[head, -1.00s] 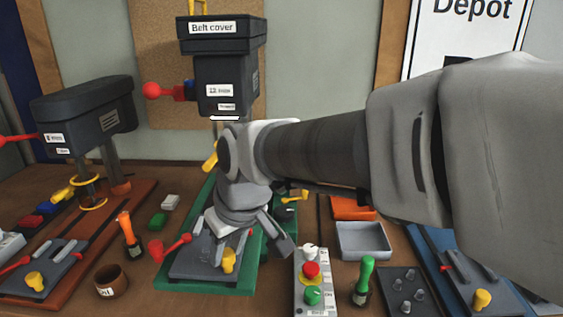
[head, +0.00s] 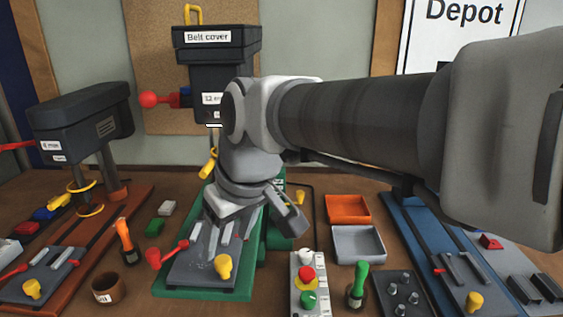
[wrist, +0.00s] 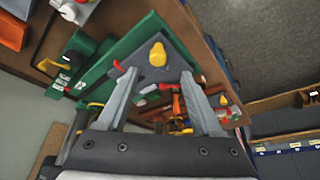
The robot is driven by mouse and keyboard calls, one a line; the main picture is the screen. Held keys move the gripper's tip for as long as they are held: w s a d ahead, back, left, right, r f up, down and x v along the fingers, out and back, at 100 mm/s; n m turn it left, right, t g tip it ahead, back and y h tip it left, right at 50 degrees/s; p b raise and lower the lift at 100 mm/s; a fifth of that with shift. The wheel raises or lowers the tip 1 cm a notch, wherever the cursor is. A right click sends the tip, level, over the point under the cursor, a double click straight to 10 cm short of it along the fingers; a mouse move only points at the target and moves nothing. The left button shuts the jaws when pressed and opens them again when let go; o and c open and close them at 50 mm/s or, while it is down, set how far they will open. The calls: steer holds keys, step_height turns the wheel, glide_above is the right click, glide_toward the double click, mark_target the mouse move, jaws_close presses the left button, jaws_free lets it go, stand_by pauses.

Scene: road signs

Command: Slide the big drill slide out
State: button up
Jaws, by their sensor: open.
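The big drill (head: 216,70) stands in the middle in the head view, with a dark head labelled "Belt cover" on a green base (head: 200,293). Its slide is a dark grey plate (head: 195,268) near the front of that base, with a yellow knob (head: 222,266) at its front and a red handle (head: 168,253) at its left. My gripper (head: 252,236) is open above the slide and partly hides it. In the wrist view, the yellow knob (wrist: 157,54) shows just beyond and between the open fingertips of my gripper (wrist: 158,76). I cannot tell whether they touch it.
A smaller drill (head: 80,108) on an orange base stands left, and a blue base (head: 420,230) lies right. A brown cup (head: 110,288), an orange-handled tool (head: 126,240), a switch box (head: 308,285) and a green-handled tool (head: 358,285) stand close to the green base. Two trays (head: 358,243) lie right.

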steer(key=p+v, duration=0.1)
steer(key=v, duration=0.9)
steer(key=shift+r, duration=0.25)
steer(key=shift+d, duration=0.1)
steer(key=s+d+f+m+t+h+p, duration=0.1)
steer(key=d+f+m, duration=0.3)
steer(key=d, duration=0.6)
steer(key=s+d+f+m+t+h+p, duration=0.1)
steer(key=s+d+f+m, duration=0.3)
steer(key=d, duration=0.6)
steer(key=shift+s+f+m+h+p, duration=0.25)
steer(key=shift+f+m+h+p, duration=0.3)
steer(key=shift+f+p, duration=0.3)
steer(key=shift+r, duration=0.15)
steer(key=shift+d, duration=0.25)
